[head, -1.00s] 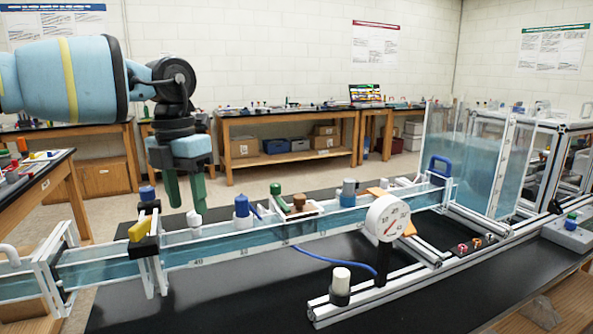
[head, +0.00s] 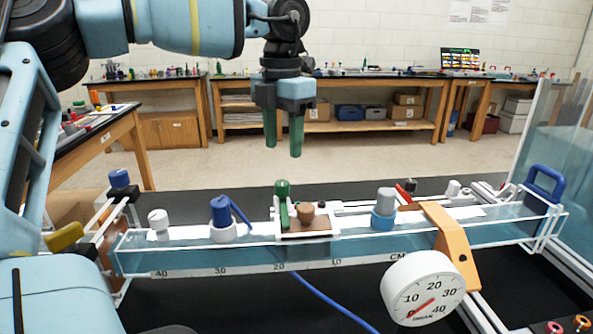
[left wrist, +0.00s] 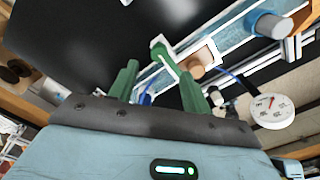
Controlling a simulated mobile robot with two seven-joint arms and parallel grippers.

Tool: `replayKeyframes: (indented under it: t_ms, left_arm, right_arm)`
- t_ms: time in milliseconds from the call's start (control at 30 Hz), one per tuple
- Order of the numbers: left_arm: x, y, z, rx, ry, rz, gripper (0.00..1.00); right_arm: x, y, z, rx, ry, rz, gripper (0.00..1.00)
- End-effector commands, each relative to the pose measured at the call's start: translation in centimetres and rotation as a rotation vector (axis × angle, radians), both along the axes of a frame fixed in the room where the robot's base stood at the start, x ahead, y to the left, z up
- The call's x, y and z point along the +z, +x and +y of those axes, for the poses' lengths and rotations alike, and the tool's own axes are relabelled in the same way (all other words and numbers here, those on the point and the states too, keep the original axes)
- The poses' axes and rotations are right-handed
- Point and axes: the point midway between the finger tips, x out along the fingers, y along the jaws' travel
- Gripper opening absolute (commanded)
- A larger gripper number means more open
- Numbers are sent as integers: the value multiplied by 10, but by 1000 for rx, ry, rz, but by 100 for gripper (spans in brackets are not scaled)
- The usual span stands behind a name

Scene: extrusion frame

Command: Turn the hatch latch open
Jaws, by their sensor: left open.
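A green upright piece (head: 283,197), which looks like the hatch latch, stands at the left end of a small white-framed hatch (head: 306,232) on top of the clear water channel. A brown round knob (head: 306,211) sits just right of it. My left gripper (head: 283,142) has two green fingers, open and empty, pointing down. In the head view it appears above the latch, apart from it. In the left wrist view the latch (left wrist: 160,52) shows beyond and between the fingers of the left gripper (left wrist: 157,76), with the knob (left wrist: 197,66) beside it. My right gripper is not seen.
On the channel (head: 190,258) stand a white knob (head: 158,221), a blue-capped fitting (head: 222,215) and a grey-blue fitting (head: 384,207). A round dial gauge (head: 423,287) stands in front, right of the hatch. A blue hose (head: 330,301) runs across the black surface.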

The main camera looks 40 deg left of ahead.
Motion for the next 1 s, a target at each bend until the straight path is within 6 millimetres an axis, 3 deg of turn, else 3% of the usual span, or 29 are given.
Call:
replayKeyframes:
  t_ms: [167, 633, 1000]
  left_arm:
    - [-7, 0, 0, -1, -1, 2, 48]
    - [-69, 0, 0, -1, -1, 2, 48]
    - [-79, 0, 0, 1, 0, 0, 48]
  right_arm:
    - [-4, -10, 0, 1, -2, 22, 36]
    - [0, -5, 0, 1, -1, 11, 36]
    - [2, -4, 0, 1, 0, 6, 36]
